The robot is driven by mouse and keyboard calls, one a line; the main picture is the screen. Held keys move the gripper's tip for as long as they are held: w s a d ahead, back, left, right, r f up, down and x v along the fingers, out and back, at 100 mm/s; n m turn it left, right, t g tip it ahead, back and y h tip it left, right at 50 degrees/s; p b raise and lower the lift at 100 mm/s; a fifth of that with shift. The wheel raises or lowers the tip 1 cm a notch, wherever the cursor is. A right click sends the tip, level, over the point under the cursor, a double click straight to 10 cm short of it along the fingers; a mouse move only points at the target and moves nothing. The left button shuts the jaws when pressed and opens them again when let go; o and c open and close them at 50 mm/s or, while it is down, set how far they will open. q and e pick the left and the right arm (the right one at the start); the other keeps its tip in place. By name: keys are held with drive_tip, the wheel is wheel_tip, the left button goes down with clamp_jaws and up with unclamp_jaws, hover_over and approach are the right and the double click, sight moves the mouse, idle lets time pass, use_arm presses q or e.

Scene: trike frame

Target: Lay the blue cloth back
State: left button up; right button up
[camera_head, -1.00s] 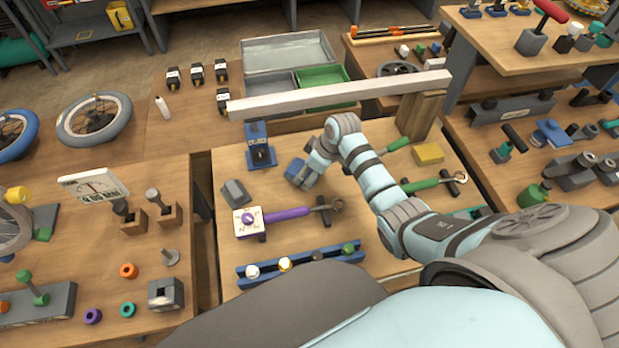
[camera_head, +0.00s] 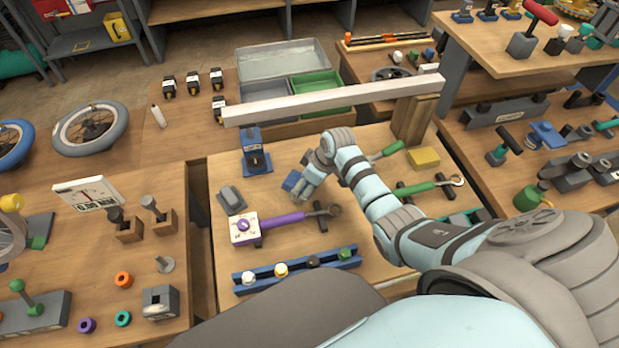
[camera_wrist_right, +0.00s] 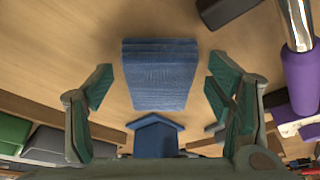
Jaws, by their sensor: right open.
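The blue cloth (camera_head: 291,181) is a small folded pad on the middle wooden table, partly hidden behind my right gripper in the head view. In the right wrist view the cloth (camera_wrist_right: 160,75) lies between the two green-padded fingers, with a gap on each side. My right gripper (camera_head: 299,192) is open and points down at the cloth; it also shows in the wrist view (camera_wrist_right: 160,92). How high the fingertips are above the table is hard to tell. My left gripper is out of view.
A blue stand (camera_head: 256,158) is close behind the cloth. A grey block (camera_head: 230,197) and a purple-handled tool (camera_head: 282,219) lie to the left and front. A pale beam (camera_head: 330,101) spans the table's back. A blue rail (camera_head: 296,268) with knobs lies in front.

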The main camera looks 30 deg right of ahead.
drive_tip(key=p+v, duration=0.3)
drive_tip(key=v, duration=0.9)
